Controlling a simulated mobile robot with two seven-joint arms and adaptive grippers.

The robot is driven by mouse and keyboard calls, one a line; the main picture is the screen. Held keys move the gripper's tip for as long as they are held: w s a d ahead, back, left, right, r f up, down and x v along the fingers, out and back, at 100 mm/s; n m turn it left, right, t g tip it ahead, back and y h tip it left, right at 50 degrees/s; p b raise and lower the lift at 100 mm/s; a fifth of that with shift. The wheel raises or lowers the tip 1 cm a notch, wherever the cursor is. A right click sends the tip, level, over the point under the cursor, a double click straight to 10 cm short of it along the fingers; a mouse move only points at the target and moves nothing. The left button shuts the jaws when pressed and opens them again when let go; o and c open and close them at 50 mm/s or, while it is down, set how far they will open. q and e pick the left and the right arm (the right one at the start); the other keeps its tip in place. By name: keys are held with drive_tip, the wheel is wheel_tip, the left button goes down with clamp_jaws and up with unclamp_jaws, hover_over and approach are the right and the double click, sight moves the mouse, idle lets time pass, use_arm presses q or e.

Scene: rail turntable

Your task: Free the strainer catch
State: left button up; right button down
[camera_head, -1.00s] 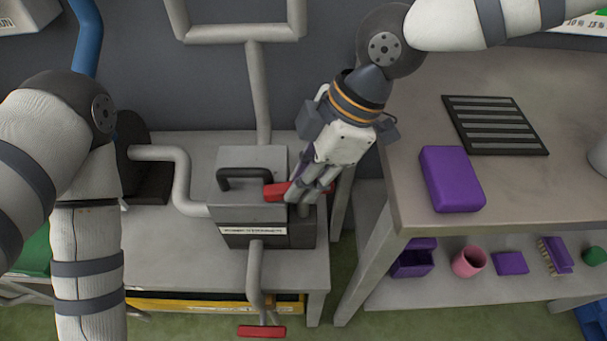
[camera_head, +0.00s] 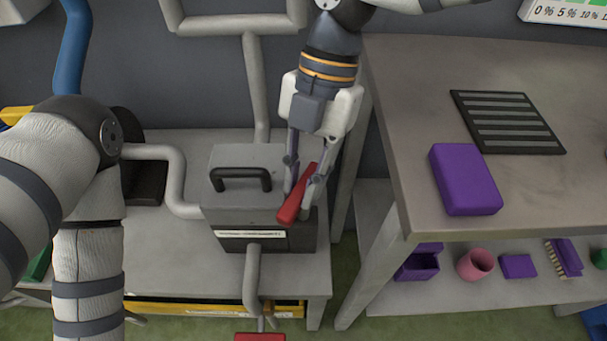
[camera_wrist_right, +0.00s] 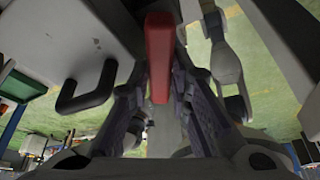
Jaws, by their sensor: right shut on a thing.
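The strainer (camera_head: 245,200) is a grey box with a black handle (camera_head: 240,180) on its lid and a white label strip on its front. Its catch is a red lever (camera_head: 292,205) at the box's right side, now slanting up to the right. My right gripper (camera_head: 297,198) is shut on the red lever from above, a finger on each side. In the right wrist view the red lever (camera_wrist_right: 159,60) lies between the fingers, with the black handle to the left. My left arm shows at the left, but its gripper is out of view.
Grey pipes (camera_head: 180,185) join the box from the left, above and front. A second red handle (camera_head: 260,337) shows at the bottom edge. A workbench (camera_head: 400,120) at right carries a purple block (camera_head: 465,180) and a slatted black mat (camera_head: 507,122).

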drive_tip(key=shift+n+h, duration=0.6)
drive_tip(key=shift+n, duration=1)
drive_tip(key=c, duration=1.5)
unclamp_jaws()
drive_tip(key=shift+w, duration=0.1)
drive_tip(key=v, duration=1.2)
drive_tip(key=shift+w+a, duration=0.1)
drive_tip(key=shift+w, duration=0.05)
